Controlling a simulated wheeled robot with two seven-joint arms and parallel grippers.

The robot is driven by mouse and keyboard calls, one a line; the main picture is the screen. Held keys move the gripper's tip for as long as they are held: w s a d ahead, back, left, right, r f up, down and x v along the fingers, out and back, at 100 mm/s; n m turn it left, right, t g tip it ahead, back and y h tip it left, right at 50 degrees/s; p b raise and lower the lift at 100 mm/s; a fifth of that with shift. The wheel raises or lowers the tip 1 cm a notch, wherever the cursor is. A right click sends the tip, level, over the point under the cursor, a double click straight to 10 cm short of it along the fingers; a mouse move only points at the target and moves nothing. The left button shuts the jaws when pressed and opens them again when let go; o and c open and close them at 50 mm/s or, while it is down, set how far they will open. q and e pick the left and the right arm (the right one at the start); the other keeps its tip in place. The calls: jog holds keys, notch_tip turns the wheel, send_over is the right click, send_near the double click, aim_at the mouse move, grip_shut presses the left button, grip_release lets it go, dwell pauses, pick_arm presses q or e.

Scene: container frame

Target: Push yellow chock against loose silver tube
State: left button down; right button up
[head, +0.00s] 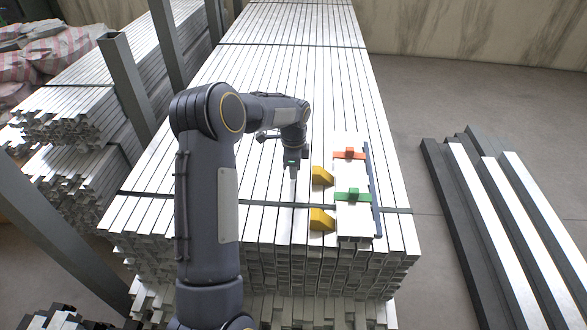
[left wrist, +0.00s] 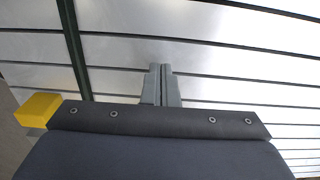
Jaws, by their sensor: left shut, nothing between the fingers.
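Two yellow chocks, a far one (head: 321,178) and a near one (head: 320,220), sit on the stack of silver tubes. Right of them, raised silver tubes (head: 350,223) lie along the stack; I cannot tell which one is loose. At this size I cannot tell whether the chocks touch them. My left gripper (head: 293,176) points down, left of the far chock and apart from it. Its fingers (left wrist: 160,84) are shut and empty over the tubes in the left wrist view. One yellow chock (left wrist: 38,108) shows there at the left, partly hidden by the gripper body. My right gripper is not seen.
An orange clamp (head: 349,154) and a green clamp (head: 352,195) lie across the raised tubes. A dark blue bar (head: 373,190) runs along their right side. Dark straps cross the stack (head: 260,203). A grey post (head: 127,85) stands left; more tubes (head: 490,205) lie on the floor right.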

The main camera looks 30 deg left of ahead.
pick_arm(q)
jog(key=s+d+r+n+t+p, duration=0.1)
jog(key=s+r, duration=0.1)
jog(key=r, duration=0.6)
jog(key=s+d+r+n+p, duration=0.1)
jog(key=s+d+r, duration=0.15)
jog(key=r, duration=0.55)
jog(key=s+d+r+n+t+h, duration=0.2)
jog(key=s+d+r+n, duration=0.2)
jog(key=s, duration=0.5)
jog(key=s+d+f+n+t+h, duration=0.1)
jog(key=s+d+n, duration=0.35)
jog(key=s, duration=0.35)
jog(key=s+d+f+n+t+h, duration=0.1)
jog(key=s+d+n+t, duration=0.15)
jog(key=s+d, duration=0.45)
notch_tip(320, 180, up, 17)
jog(key=s+a+p, duration=0.2)
jog(key=p, duration=1.6)
jog(key=shift+s+r+n+g, duration=0.15)
jog(key=shift+n+g, duration=0.25)
jog(key=shift+g, duration=0.05)
